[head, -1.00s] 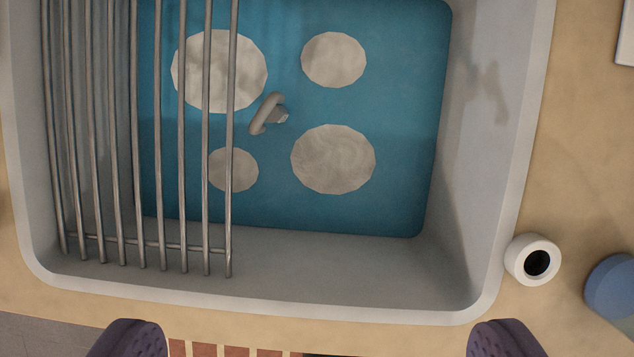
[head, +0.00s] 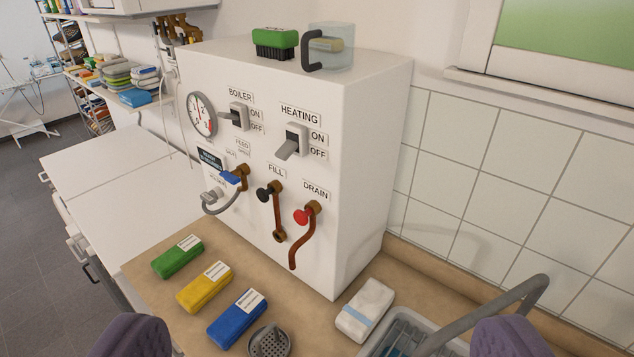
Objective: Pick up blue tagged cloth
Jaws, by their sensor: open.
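The blue cloth (head: 232,325) lies on the tan counter, a folded oblong block with a white tag at its upper right end. A yellow tagged cloth (head: 200,293) and a green tagged cloth (head: 174,262) lie in a row beyond it to the left. My gripper (head: 320,340) is open, its two purple padded fingers wide apart at the bottom edge. Nothing shows held between them. The blue cloth appears between the fingers in the picture, nearer the left one; I see no contact.
A round grey strainer (head: 269,343) sits right of the blue cloth. A white bundle with a light blue band (head: 352,324) lies by the sink (head: 383,335) and grey faucet (head: 500,309). A white boiler cabinet (head: 345,190) with levers and valves stands behind. Tiled wall is at right.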

